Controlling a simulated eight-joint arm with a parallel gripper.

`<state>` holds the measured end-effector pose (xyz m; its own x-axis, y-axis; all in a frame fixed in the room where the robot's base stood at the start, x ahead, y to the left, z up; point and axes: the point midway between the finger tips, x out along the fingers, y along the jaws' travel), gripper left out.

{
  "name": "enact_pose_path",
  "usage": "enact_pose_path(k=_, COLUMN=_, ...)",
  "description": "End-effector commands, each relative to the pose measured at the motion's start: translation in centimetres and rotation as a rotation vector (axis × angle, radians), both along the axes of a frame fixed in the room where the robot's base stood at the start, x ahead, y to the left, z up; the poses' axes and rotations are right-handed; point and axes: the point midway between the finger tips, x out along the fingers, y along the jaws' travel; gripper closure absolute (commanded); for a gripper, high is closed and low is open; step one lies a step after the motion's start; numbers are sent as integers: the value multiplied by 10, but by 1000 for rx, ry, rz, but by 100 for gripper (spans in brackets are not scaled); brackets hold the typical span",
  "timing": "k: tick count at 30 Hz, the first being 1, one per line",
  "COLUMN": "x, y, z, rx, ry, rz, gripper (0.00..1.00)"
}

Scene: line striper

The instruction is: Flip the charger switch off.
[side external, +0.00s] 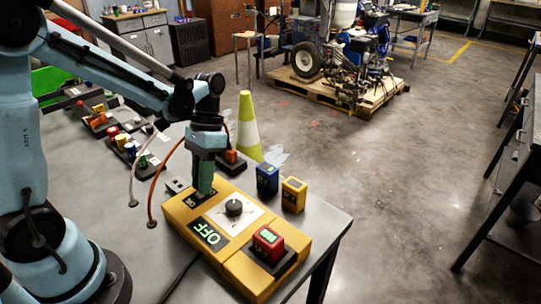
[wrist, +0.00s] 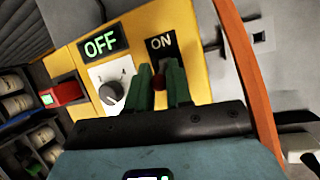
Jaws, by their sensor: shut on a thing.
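The yellow charger (side external: 222,250) lies on the grey table. It has a black dial (side external: 234,208) on a white plate, an OFF label (side external: 207,234) and a red block with a green display (side external: 268,243) at its near end. In the wrist view, the OFF label (wrist: 101,44) and the ON label (wrist: 160,44) show above the dial (wrist: 112,92). My gripper (side external: 204,188) points down at the charger's far end, by the ON label. Its dark green fingers (wrist: 159,80) are shut on a small dark red switch (wrist: 158,82), mostly hidden between them.
A blue block (side external: 267,180) and a yellow block (side external: 293,195) stand close behind the charger. A green-and-white cone (side external: 248,128) stands beyond the table edge. Coloured blocks in holders and cables occupy the table's left part. An orange cable (wrist: 250,75) runs beside my gripper.

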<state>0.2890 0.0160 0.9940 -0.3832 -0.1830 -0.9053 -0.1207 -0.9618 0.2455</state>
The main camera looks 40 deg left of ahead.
Motion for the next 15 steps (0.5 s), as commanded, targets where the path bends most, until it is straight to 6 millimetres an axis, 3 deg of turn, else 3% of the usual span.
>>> enact_pose_path(k=8, x=1, y=3, z=-1, rx=10, ry=-5, rz=6, gripper=100)
enact_pose_path(k=9, x=1, y=3, z=-1, rx=9, ry=-5, rz=5, gripper=78)
enact_pose_path(k=13, x=1, y=2, z=-1, rx=7, ry=-4, rz=4, gripper=58)
enact_pose_path(k=15, x=0, y=2, z=-1, rx=7, ry=-3, rz=3, gripper=57)
